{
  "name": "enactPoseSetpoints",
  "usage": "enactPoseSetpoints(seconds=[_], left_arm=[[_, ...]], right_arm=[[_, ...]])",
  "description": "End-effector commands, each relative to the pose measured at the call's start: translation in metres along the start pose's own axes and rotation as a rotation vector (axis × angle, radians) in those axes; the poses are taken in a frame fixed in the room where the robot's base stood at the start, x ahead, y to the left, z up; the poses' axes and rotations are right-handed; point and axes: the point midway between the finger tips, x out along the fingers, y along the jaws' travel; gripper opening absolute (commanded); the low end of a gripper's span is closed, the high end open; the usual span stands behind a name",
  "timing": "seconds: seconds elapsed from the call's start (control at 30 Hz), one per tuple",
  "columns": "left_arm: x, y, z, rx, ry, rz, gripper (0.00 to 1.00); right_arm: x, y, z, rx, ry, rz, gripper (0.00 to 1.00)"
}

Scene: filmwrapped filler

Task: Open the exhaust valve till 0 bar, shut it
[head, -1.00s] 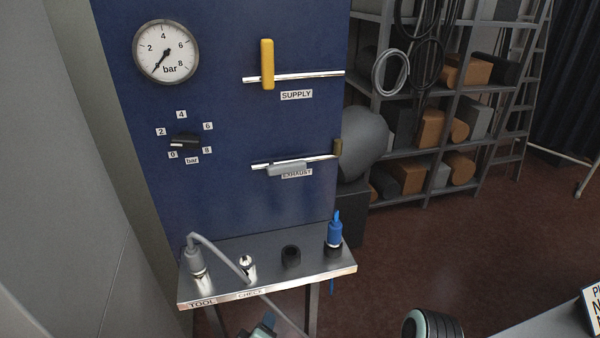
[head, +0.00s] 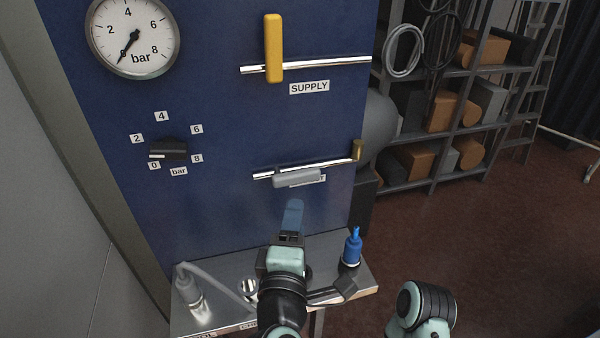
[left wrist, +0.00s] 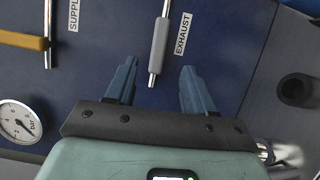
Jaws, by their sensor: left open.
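The exhaust valve's grey handle (head: 297,178) lies along its chrome pipe (head: 335,161), above and partly over the EXHAUST label. In the left wrist view the grey handle (left wrist: 159,46) is just beyond the fingertips, roughly between them. My left gripper (head: 292,204) is open and empty, just below the handle, apart from it in the head view. The round gauge (head: 133,30) has its needle at the lower left, at the zero end of the scale. It also shows in the left wrist view (left wrist: 20,122). My right gripper is not in view.
The yellow supply handle (head: 274,48) stands across its pipe. A black selector knob (head: 168,150) is on the panel's left. Storage racks stand behind at right.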

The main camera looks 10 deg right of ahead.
Motion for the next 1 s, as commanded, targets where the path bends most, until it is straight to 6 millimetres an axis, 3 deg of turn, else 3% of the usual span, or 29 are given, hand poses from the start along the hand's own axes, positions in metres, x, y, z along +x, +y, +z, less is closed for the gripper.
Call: enactPoseSetpoints(seconds=[0.5, 0.7, 1.0], left_arm=[[0.102, 0.001, 0.0, 0.006, 0.001, -0.001, 0.53], [0.119, 0.0, 0.0, 0.004, 0.0, -0.001, 0.53], [0.122, -0.001, 0.0, 0.003, 0.0, -0.001, 0.53]], right_arm=[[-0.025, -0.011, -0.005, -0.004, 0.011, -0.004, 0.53], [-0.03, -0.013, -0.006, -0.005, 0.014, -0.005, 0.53], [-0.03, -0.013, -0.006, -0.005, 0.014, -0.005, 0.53]])
